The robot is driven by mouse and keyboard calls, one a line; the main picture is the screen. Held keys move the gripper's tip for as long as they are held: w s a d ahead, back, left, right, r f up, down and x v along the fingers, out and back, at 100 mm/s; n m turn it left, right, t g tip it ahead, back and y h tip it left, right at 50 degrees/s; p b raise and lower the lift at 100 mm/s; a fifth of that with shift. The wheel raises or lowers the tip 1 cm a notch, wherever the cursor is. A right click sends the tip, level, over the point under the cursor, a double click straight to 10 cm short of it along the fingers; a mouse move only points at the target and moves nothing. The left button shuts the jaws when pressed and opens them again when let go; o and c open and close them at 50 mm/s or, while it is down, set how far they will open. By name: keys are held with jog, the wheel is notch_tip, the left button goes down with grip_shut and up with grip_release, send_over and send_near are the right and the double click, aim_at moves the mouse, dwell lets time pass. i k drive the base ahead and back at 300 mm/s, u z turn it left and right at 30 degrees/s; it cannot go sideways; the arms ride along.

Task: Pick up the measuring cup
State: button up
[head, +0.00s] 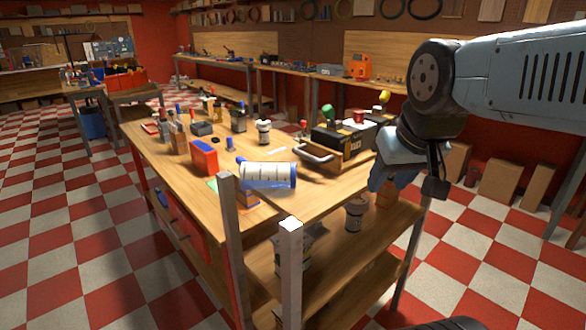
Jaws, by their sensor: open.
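A white cylinder with blue ends and faint marks (268,176) lies on its side near the close corner of the wooden workbench (262,205). It looks like the measuring cup, but its marks are too small to read. My gripper (378,182) hangs at the right end of the workbench, apart from the cylinder and to its right. It is open, and I see nothing held in it. Its fingers are partly hidden by their angle to the camera.
A red box (204,157) stands left of the cylinder. A wooden tray of dark tools (322,163) sits between the cylinder and my gripper. Small bottles and tools crowd the far left of the bench.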

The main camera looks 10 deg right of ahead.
aim_at(251, 175)
jog(key=u, duration=0.55)
jog(key=i, duration=0.15)
jog(key=z, duration=2.45)
jog(key=k, duration=1.65)
jog(key=u, duration=1.85)
jog(key=i, duration=0.9)
jog(key=z, duration=0.1)
